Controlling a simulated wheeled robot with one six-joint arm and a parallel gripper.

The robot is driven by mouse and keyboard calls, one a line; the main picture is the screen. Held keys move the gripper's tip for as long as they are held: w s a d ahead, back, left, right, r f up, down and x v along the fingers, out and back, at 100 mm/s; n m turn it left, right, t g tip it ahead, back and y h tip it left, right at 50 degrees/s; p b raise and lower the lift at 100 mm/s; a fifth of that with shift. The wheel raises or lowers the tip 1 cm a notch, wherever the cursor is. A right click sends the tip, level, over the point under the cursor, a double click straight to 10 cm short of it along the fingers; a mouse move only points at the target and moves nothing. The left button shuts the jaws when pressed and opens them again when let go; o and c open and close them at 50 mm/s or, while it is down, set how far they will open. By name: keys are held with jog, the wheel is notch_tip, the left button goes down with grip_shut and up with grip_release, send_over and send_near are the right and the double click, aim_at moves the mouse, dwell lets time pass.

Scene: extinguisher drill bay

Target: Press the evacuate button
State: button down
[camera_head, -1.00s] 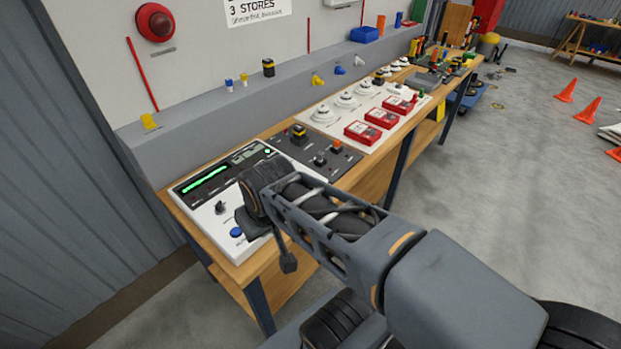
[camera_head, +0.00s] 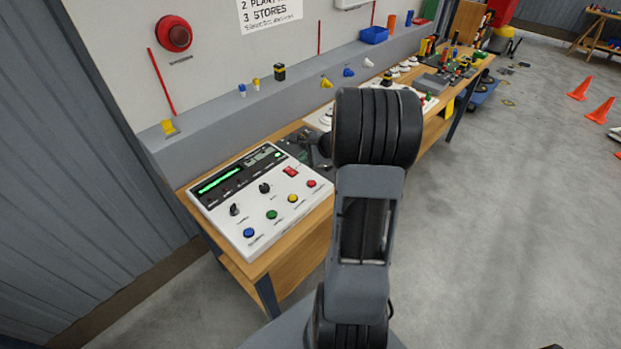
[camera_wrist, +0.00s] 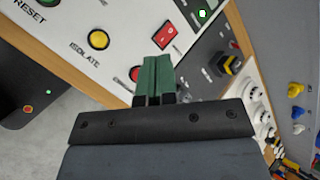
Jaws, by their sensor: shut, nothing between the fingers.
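A white control panel (camera_head: 237,238) lies on the bench, with a row of blue (camera_head: 249,232), green (camera_head: 271,214), yellow (camera_head: 293,198) and red (camera_head: 311,183) round buttons. In the wrist view the green button reads RESET (camera_wrist: 45,2) and the yellow one reads ISOLATE (camera_wrist: 98,39). The red button (camera_wrist: 134,73) is partly covered by my fingers there; its label cannot be read. No evacuate label is legible. My gripper (camera_wrist: 158,62) is shut and empty, its green fingertips beside the red button in that picture; contact cannot be told.
A red rocker switch (camera_head: 290,171) and two black knobs (camera_head: 264,188) are on the same panel. A dark panel (camera_wrist: 212,70) with a black-and-yellow knob adjoins it. Alarm devices stand farther along the bench. Open floor (camera_head: 480,220) lies to the right.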

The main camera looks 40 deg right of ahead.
jog(key=shift+w+d+f+m+t, duration=0.1)
jog(key=shift+d+f+m+t, duration=0.1)
jog(key=shift+d+m, duration=0.3)
jog(key=shift+d+f+m+t, duration=0.15)
jog(key=shift+d+m, duration=0.15)
jog(key=shift+d, duration=0.35)
jog(key=shift+f, duration=0.1)
jog(key=b, duration=0.6)
send_over(311, 184)
notch_tip(311, 184, down, 8)
jog(key=shift+r, duration=0.2)
jog(key=shift+f+b, duration=0.4)
jog(key=shift+f, duration=0.1)
